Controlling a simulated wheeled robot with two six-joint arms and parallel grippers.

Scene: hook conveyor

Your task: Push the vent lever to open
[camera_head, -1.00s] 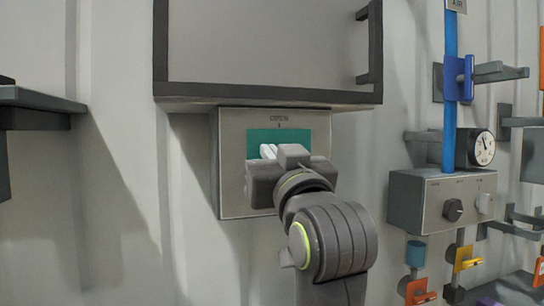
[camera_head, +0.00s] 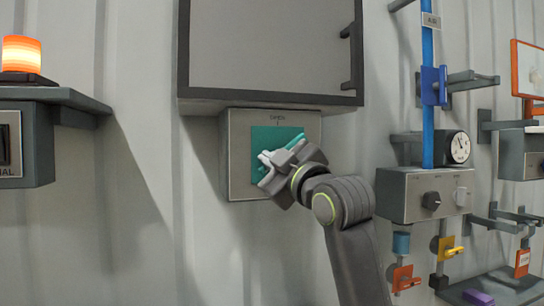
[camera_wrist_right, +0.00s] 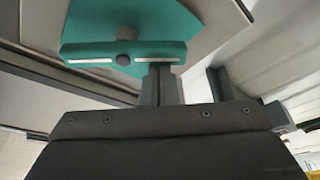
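The vent lever (camera_head: 297,142) is a teal bar on a teal plate (camera_head: 262,138) in a grey wall panel (camera_head: 240,180). In the head view it slants, upper end to the right, and my right gripper hides much of it. My right gripper (camera_head: 266,164) is at the lever. In the right wrist view the lever (camera_wrist_right: 90,52) is a bar with pale slots and a round hub. There the gripper's fingers (camera_wrist_right: 162,82) look closed together, just below the bar's right half; contact is unclear. My left gripper is not in view.
A framed cabinet (camera_head: 270,50) hangs directly above the panel. A grey box with a knob (camera_head: 418,195), a blue pipe (camera_head: 427,110) and a gauge (camera_head: 458,147) are to the right. An orange lamp (camera_head: 21,55) stands on a left shelf. Bare wall lies left of the panel.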

